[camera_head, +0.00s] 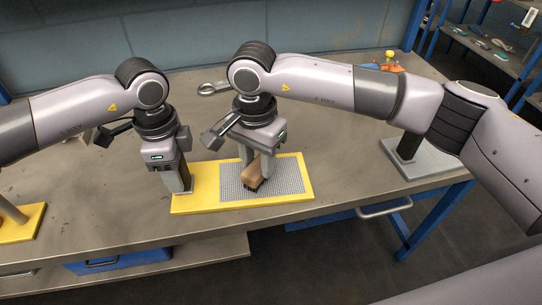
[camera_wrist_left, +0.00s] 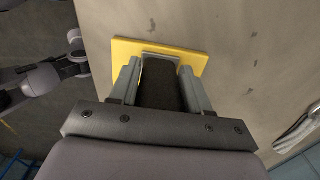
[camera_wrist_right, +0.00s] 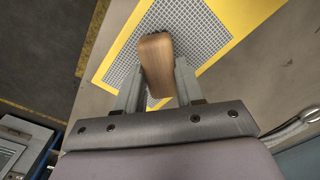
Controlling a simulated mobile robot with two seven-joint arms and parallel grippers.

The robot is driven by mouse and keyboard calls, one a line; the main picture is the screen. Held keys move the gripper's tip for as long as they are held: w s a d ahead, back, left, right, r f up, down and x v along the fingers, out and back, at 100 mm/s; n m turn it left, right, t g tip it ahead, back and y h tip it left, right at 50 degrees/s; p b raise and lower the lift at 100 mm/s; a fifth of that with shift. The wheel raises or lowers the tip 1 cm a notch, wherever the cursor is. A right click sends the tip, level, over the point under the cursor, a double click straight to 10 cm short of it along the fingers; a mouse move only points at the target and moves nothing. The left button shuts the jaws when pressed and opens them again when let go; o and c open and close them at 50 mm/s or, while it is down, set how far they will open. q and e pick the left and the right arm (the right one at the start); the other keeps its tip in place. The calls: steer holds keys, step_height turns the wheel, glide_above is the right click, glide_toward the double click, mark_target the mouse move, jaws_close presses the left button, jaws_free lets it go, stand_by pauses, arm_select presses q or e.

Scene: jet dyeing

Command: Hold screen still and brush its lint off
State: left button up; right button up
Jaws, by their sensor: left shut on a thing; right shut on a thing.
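The screen is a yellow frame (camera_head: 205,200) around a grey wire mesh (camera_head: 288,181), lying flat on the bench. It also shows in the right wrist view (camera_wrist_right: 188,17). My left gripper (camera_head: 183,190) is at the frame's left end, shut on a dark upright grip (camera_wrist_left: 160,88) that stands on the yellow plate (camera_wrist_left: 128,47). My right gripper (camera_head: 259,172) is shut on a wooden-backed brush (camera_wrist_right: 157,65) over the mesh, left of its middle. The brush also shows in the head view (camera_head: 250,180). Its dark bristles are low at the mesh; whether they touch is unclear. I cannot make out lint.
A grey plate with a dark post (camera_head: 425,160) stands at the bench's right. Another yellow base (camera_head: 20,225) is at the far left. A metal ring-ended tool (camera_head: 212,88) and a colourful object (camera_head: 385,64) lie at the back. The bench's front edge is close below the screen.

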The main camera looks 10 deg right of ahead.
steer(key=shift+a, duration=0.5)
steer(key=shift+w, duration=0.35)
steer(key=shift+w+d+f, duration=0.1)
steer(key=shift+d, duration=0.25)
steer(key=shift+s+d, duration=0.2)
steer(key=shift+d, duration=1.35)
steer(key=shift+s+d, duration=0.15)
steer(key=shift+d, duration=1.35)
steer(key=shift+w+a, duration=0.2)
steer(key=shift+a, duration=1.55)
steer(key=shift+w+a, duration=0.15)
steer(key=shift+a, duration=1.6)
arm_select(q)
steer(key=shift+d, duration=0.1)
arm_select(e)
step_height(320, 180, up, 3)
steer(key=shift+d+f, duration=0.15)
steer(key=shift+r, duration=2.85)
arm_select(q)
steer(key=o, duration=1.1)
